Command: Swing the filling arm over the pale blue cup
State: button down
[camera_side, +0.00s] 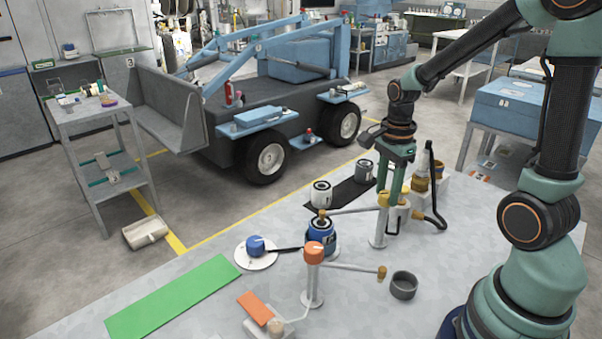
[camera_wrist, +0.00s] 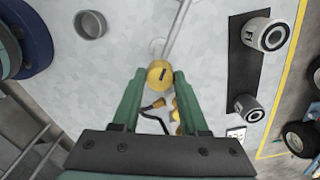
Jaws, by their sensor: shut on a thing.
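My gripper (camera_side: 393,200) points down and is shut on a yellow knob (camera_wrist: 160,75), which also shows in the side view (camera_side: 383,199) on top of a pale post (camera_side: 378,230). A thin filling arm (camera_side: 350,210) runs left from this knob. Its tip seems to be above a blue cup (camera_side: 320,240) with a dark label; whether it is centred I cannot tell. In the wrist view the arm (camera_wrist: 180,22) leads up out of frame, and its tip is hidden. No cup reads clearly as pale blue; the blue one is fairly dark.
A white cup (camera_side: 321,198) and a grey cup (camera_side: 364,172) stand on a black strip (camera_side: 343,192). An orange-topped post (camera_side: 314,255) with its own arm and a dark grey cup (camera_side: 403,287) are in front. A blue knob (camera_side: 255,245) and a green mat (camera_side: 173,300) lie left.

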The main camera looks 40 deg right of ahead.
jog(key=shift+d+r, duration=0.1)
dwell(0.4)
jog(key=shift+c, duration=2.1)
grip_release()
notch_tip(320, 180, up, 12)
